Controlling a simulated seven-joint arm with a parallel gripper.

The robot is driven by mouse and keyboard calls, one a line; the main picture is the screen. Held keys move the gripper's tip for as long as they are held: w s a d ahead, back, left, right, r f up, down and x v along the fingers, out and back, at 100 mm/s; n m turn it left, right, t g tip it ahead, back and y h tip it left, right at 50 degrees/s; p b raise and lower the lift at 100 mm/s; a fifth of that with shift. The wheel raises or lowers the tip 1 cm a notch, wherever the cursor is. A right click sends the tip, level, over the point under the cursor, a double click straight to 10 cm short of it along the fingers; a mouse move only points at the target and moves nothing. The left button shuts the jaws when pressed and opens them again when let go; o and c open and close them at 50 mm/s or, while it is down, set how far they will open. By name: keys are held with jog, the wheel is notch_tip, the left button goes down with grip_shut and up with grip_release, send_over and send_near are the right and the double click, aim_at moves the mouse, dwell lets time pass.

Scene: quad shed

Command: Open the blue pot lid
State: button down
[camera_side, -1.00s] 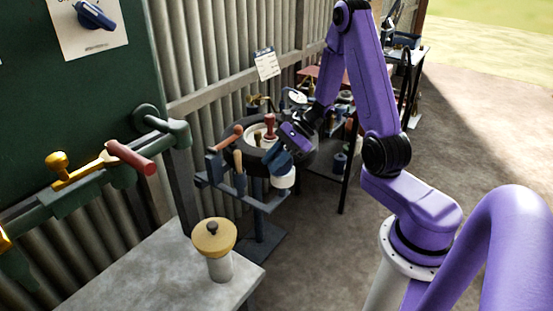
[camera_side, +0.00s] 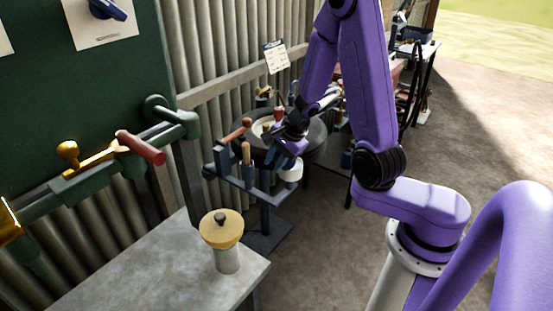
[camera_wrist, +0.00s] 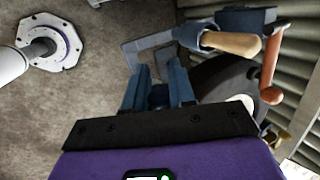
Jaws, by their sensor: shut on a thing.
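My gripper (camera_side: 285,160) is at the blue-grey stand (camera_side: 265,197), over its right end. In the wrist view its two blue fingers (camera_wrist: 158,72) are close together with a dark blue piece (camera_wrist: 158,96) between them, which I take to be the blue pot lid. A small white pot (camera_side: 292,173) shows just below the fingers in the side view. The fingers hide most of the lid, and I cannot tell whether it touches the pot. The pot is not clearly visible in the wrist view.
A yellow-lidded pot (camera_side: 227,257) stands on the grey table (camera_side: 165,280) in front. Wooden handles (camera_side: 246,153) stand beside my gripper; one handle (camera_wrist: 232,43) is close to the fingers' right. A round dark tray (camera_side: 318,135) lies behind. The floor at right is clear.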

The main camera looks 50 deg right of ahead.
jog(key=shift+a+f+h, duration=0.35)
jog(key=shift+h, duration=0.65)
dwell(0.3)
